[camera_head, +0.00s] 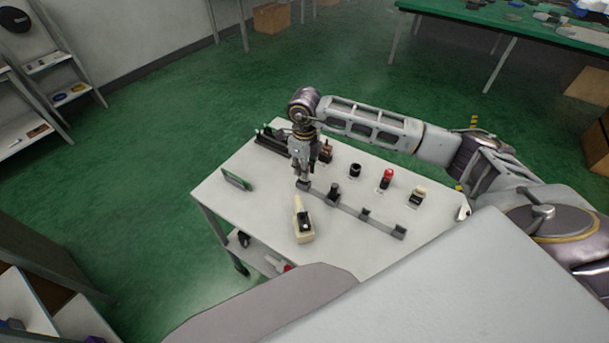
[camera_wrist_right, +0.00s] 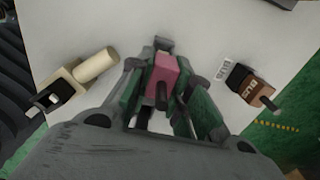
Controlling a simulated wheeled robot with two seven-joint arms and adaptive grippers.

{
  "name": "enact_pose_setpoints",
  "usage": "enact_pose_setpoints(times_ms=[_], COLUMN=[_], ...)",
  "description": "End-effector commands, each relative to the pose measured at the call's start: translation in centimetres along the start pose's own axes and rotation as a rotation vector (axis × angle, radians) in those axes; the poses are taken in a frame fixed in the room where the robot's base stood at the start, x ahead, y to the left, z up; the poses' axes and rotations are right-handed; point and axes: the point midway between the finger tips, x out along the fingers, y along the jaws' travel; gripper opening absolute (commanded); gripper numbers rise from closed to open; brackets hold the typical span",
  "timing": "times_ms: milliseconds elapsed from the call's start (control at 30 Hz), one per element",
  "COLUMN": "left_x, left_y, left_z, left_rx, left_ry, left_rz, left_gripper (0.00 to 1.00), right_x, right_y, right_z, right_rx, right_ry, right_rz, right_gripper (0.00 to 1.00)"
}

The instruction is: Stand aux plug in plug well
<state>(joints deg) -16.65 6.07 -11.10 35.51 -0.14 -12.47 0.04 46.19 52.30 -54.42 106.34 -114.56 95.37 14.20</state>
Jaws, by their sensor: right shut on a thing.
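My right gripper (camera_head: 303,180) points down over the far-left end of a grey strip (camera_head: 348,205) on the white table. In the right wrist view, my right gripper (camera_wrist_right: 162,88) is shut on a pink plug (camera_wrist_right: 166,72) with a dark pin. No label on it is readable, so I cannot confirm that it is the aux plug. The fingers hide the plug in the head view. A grey block (camera_wrist_right: 162,43) shows just beyond it; I cannot tell whether they touch. The strip carries several small blocks, one with a dark upright part (camera_head: 333,189). My left gripper is not in view.
A cream lever fixture (camera_head: 303,225) stands in front of the strip. A brown fixture (camera_head: 326,151), black knob (camera_head: 355,170), red knob (camera_head: 387,177) and cream-and-black fixture (camera_head: 418,195) stand behind it. A green-faced panel (camera_head: 237,179) is at left. The table's front left is clear.

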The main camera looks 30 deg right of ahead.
Motion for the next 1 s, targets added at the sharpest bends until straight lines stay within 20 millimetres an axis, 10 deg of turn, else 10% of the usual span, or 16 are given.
enact_pose_setpoints(times_ms=[867, 900, 1000], left_x=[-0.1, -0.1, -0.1], left_y=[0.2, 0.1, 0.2], left_z=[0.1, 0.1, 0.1], left_rx=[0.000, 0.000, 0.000], left_ry=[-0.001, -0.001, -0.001], left_rz=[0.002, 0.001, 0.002], left_gripper=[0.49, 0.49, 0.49], right_x=[3.8, 3.8, 3.8], right_y=[0.0, 0.0, 0.0], right_z=[0.0, 0.0, 0.0], right_rx=[0.000, 0.000, 0.000], right_ry=[0.001, 0.001, 0.001], right_rz=[0.000, 0.000, 0.000], right_gripper=[0.00, 0.22, 0.35])
